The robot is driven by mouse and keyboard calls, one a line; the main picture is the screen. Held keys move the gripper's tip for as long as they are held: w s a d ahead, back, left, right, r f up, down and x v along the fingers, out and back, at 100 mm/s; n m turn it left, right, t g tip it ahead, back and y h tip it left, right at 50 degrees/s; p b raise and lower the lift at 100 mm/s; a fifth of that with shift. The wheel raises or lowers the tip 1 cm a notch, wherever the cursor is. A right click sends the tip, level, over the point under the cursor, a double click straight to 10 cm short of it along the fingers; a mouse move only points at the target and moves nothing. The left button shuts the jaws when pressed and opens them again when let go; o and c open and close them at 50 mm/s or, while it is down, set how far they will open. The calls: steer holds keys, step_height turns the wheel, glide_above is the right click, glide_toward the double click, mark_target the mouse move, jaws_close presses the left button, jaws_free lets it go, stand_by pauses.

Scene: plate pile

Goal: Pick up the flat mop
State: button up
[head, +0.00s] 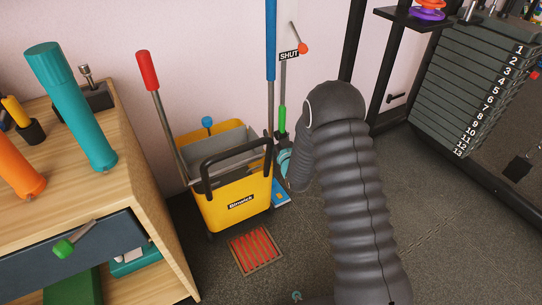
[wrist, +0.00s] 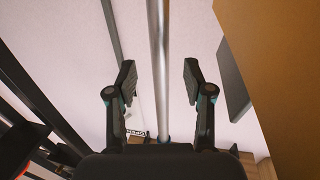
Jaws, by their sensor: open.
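The flat mop (head: 270,42) stands upright by the wall, behind the yellow bucket's right side in the head view. Its upper handle is blue, and a blue flat piece shows low beside the bucket. In the wrist view a silver pole (wrist: 157,35), which looks like the mop's shaft, runs between the fingers of my gripper (wrist: 160,78). The fingers are open, one on each side, with a visible gap to the pole on both sides. In the head view my dark ribbed arm hides most of the gripper and part of the mop's lower shaft.
A wooden cabinet (head: 150,190) is left, a weight stack (head: 470,90) right. A red-slatted grate (head: 256,250) lies on the floor.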

mark_target(272, 128)
steer(key=shift+x, duration=2.3)
jaws_close()
steer(key=shift+r, duration=0.1)
